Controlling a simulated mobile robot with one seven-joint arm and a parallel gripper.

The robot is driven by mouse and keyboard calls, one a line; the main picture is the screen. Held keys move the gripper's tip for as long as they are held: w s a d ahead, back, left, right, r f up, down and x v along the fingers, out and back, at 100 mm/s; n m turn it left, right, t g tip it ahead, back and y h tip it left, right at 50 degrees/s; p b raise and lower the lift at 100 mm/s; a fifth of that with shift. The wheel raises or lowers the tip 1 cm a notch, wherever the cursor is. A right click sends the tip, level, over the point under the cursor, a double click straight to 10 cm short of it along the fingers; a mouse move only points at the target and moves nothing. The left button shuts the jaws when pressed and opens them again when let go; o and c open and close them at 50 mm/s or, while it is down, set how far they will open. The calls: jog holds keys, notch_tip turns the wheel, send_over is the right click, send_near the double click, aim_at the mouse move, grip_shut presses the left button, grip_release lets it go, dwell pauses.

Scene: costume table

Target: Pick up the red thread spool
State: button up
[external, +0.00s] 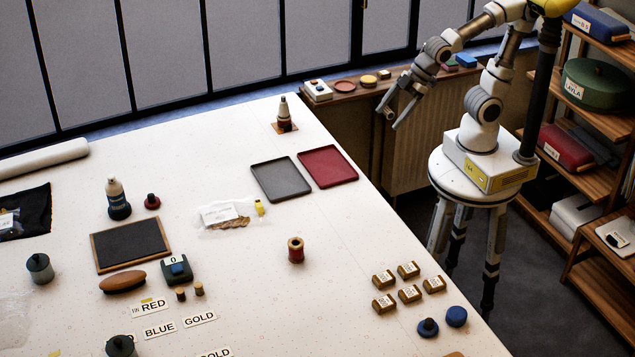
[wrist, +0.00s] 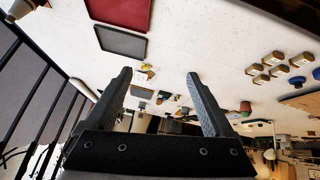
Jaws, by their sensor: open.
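The red thread spool (external: 296,250) stands upright on the white table in the external view, with wooden ends and red thread. I cannot make it out for certain in the wrist view. My gripper (external: 391,117) is open and empty, raised near the table's far right edge, beyond the red tray and well away from the spool. In the wrist view its two dark fingers (wrist: 160,85) stand wide apart with nothing held between them.
A grey tray (external: 281,180) and a dark red tray (external: 328,167) lie near the right edge. A cone-shaped spool (external: 283,110) stands behind them. Several small boxes (external: 410,293) and blue round items (external: 456,316) lie nearer. Bare tabletop surrounds the red spool.

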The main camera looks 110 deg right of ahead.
jog(key=w+a+f+n+t+y+b, duration=0.1)
jog(key=w+a+f, duration=0.1)
jog(key=w+f, duration=0.35)
jog(key=w+a+f+n+t+y, duration=0.1)
jog(key=w+a+f+n, duration=0.1)
jog(key=w, duration=0.7)
jog(key=t+y+b, duration=0.2)
jog(key=t+y, duration=0.1)
jog(key=y, duration=0.2)
send_near(301, 239)
jog(key=x, duration=0.9)
jog(key=shift+w+f, duration=0.15)
jog(key=shift+f, duration=0.1)
jog(key=shift+n, duration=0.3)
jog(key=shift+r+p+x, duration=0.15)
jog(key=shift+p+x, duration=0.05)
jog(key=shift+x, duration=1.2)
jog(key=shift+r+p+x, duration=0.15)
jog(key=shift+x, duration=1.3)
jog(key=shift+w, duration=0.1)
grip_shut()
jog(key=shift+r, duration=0.1)
